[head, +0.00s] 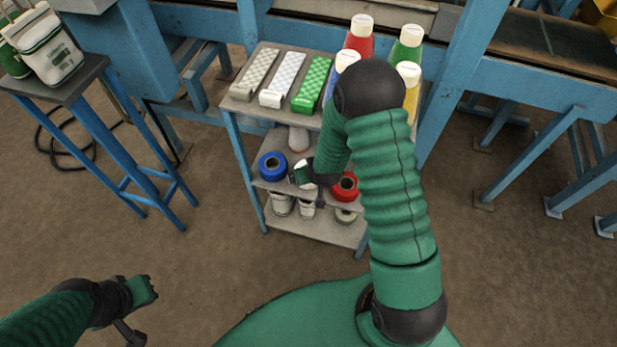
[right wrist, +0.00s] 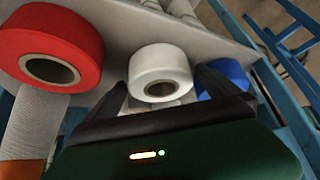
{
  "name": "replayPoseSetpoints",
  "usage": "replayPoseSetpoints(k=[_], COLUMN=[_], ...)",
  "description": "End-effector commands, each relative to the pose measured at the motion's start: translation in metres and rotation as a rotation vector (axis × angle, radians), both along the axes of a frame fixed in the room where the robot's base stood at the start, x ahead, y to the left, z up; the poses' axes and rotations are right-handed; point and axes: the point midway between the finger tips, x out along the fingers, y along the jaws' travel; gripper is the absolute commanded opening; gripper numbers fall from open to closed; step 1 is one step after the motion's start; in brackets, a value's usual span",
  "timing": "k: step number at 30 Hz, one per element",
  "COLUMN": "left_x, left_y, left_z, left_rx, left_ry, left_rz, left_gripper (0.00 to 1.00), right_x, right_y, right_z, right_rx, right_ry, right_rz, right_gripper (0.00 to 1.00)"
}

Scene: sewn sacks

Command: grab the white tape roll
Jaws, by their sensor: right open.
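The white tape roll (right wrist: 163,70) lies on the shelf between the red tape roll (right wrist: 52,48) and the blue tape roll (right wrist: 228,78). My right gripper (right wrist: 166,82) is open, with its dark fingers to either side of the white roll's near part in the right wrist view. I cannot tell whether they touch it. In the head view my right gripper (head: 306,177) reaches into the middle shelf between the blue and red rolls and mostly hides the white roll. My left gripper (head: 146,291) is low at the left, over the floor, apart from everything; its jaw state is unclear.
More items stand on the bottom shelf. A stool (head: 72,84) with sacks stands left. The floor before the rack is clear.

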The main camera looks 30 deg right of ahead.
Motion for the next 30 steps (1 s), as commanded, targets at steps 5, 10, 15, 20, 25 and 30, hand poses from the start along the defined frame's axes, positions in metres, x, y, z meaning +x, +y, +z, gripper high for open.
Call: replayPoseSetpoints(k=[5, 10, 15, 20, 25, 30], left_x=[0.0, 0.0001, 0.0001, 0.0001, 0.0, 0.0], left_y=[0.0, 0.0, 0.0, 0.0, 0.0, 0.0], left_z=[-0.0068, -0.0061, -0.0061, -0.0061, -0.0062, -0.0048], left_rx=[0.0, 0.0, 0.0, 0.0, 0.0, 0.0], left_ry=[0.0, 0.0, 0.0, 0.0, 0.0, 0.0], left_rz=[0.0, 0.0, 0.0, 0.0, 0.0, 0.0], left_gripper=[0.0, 0.0, 0.0, 0.0, 0.0, 0.0], right_x=[0.0088, 0.0087, 0.0084, 0.0085, 0.0086, 0.0086], right_y=[-0.0018, -0.0016, -0.0017, -0.0016, -0.0016, -0.0016], right_z=[-0.0121, -0.0115, -0.0111, -0.011, -0.0107, -0.0089], right_rx=[0.0, 0.0, 0.0, 0.0, 0.0, 0.0], right_ry=[-0.001, -0.001, -0.001, -0.001, -0.002, -0.002], right_rz=[0.001, 0.001, 0.001, 0.001, 0.001, 0.001], right_gripper=[1.0, 0.92, 0.7, 0.49, 0.38, 0.38])
